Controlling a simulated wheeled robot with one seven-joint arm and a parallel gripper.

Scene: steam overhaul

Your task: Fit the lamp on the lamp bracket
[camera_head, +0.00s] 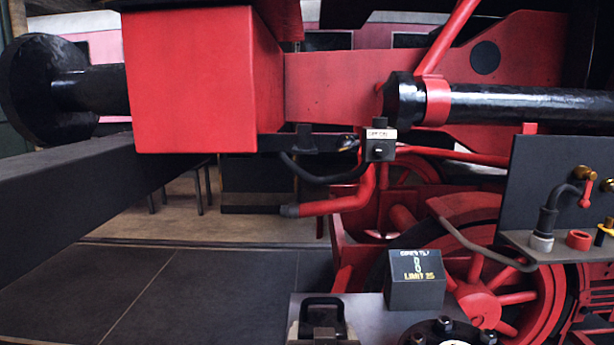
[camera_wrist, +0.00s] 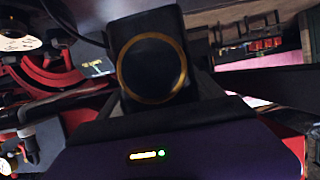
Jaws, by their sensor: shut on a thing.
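The lamp (camera_wrist: 151,68) is a dark box with a round dark lens in a brass ring, large at the upper middle of the wrist view. My gripper (camera_wrist: 165,108) is shut on it; its fingers are dark and mostly hidden against the lamp's lower part. I cannot pick out the lamp bracket with certainty. A small black upright fitting (camera_head: 303,138) stands below the red beam in the head view; I cannot tell whether it is the bracket.
A red box-shaped beam end (camera_head: 190,80) and black buffer (camera_head: 45,90) fill the upper left. A small switch box (camera_head: 380,143) hangs at the middle. A dark sign block (camera_head: 415,282) and a black handled item (camera_head: 322,318) are low front. A fittings panel (camera_head: 545,180) is right. Floor at lower left is clear.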

